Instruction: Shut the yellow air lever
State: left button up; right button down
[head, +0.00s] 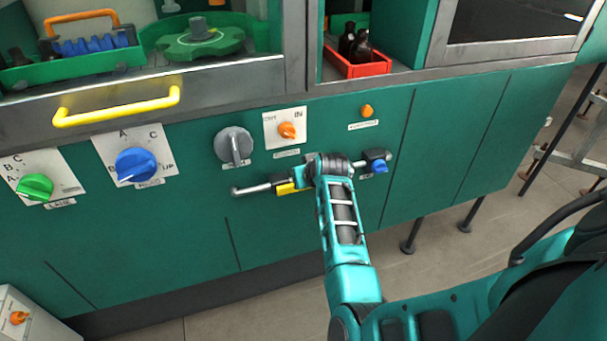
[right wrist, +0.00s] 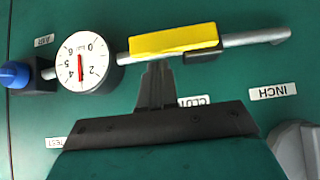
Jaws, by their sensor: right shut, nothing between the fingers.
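The yellow air lever (head: 288,188) is on a grey pipe on the green cabinet front. In the right wrist view the yellow lever (right wrist: 175,40) lies along the pipe, parallel to it. My right gripper (right wrist: 157,68) is shut and empty, its fingertips just beside the lever's lower edge in that view; I cannot tell whether they touch it. In the head view my right wrist covers the pipe just right of the lever and hides the fingertips. My left gripper is not in view.
A round pressure gauge (right wrist: 88,62) and a blue knob (right wrist: 14,74) sit on the same pipe. A grey knob (head: 234,146), an orange knob (head: 288,131) and a yellow handle (head: 118,104) are nearby. A red crate (head: 358,68) with dark bottles stands above.

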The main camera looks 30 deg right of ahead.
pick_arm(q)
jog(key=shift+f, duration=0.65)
pick_arm(e)
jog(key=shift+f, duration=0.45)
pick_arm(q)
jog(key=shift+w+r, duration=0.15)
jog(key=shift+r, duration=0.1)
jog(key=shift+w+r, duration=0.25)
pick_arm(e)
jog(key=shift+d+f+y, duration=0.15)
jog(key=shift+y, duration=0.15)
